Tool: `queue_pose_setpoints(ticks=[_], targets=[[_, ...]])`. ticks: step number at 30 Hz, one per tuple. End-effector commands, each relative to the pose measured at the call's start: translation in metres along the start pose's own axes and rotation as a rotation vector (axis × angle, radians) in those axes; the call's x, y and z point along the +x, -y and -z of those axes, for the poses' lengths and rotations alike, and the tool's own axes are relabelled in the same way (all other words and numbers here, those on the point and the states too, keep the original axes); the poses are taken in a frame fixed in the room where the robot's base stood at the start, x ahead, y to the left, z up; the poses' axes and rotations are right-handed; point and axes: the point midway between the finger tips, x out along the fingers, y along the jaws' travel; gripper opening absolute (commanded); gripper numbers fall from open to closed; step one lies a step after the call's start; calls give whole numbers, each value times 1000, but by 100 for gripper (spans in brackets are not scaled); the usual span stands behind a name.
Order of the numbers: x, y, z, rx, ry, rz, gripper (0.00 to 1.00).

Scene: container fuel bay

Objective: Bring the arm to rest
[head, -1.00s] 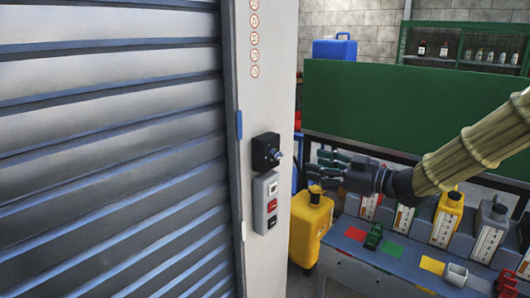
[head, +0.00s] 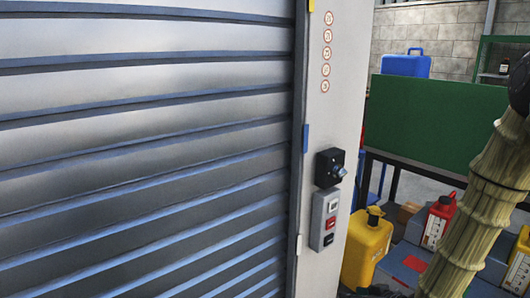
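My arm, in its ribbed tan sleeve, comes down the right side of the head view and runs out at the bottom edge. Only a dark sliver, which seems to be my gripper (head: 376,291), shows at the bottom edge, left of the sleeve. Its fingers are cut off by the frame, so I cannot tell whether it is open or holds anything.
A grey roller shutter (head: 140,150) fills the left. Its post carries a black rotary switch (head: 328,168) and a button box (head: 325,218). A yellow jerrycan (head: 366,248), a red container (head: 438,222) and a green panel (head: 435,120) stand to the right.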

Motion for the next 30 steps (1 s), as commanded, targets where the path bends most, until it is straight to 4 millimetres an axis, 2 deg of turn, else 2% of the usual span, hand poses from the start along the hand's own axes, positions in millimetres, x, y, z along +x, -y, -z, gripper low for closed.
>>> queue_pose_setpoints(ticks=[1, 6, 14, 18, 24, 27, 30], targets=[[6, 4, -25, 22, 48, -11, 47], [17, 19, -98, 96, 189, -57, 47], [13, 46, -212, 194, 412, -136, 47], [0, 63, -272, 239, 536, -181, 47], [-29, 90, -351, 291, 706, -247, 47], [-44, 101, -380, 308, 773, -273, 47], [-55, 108, -399, 319, 818, -292, 47]])
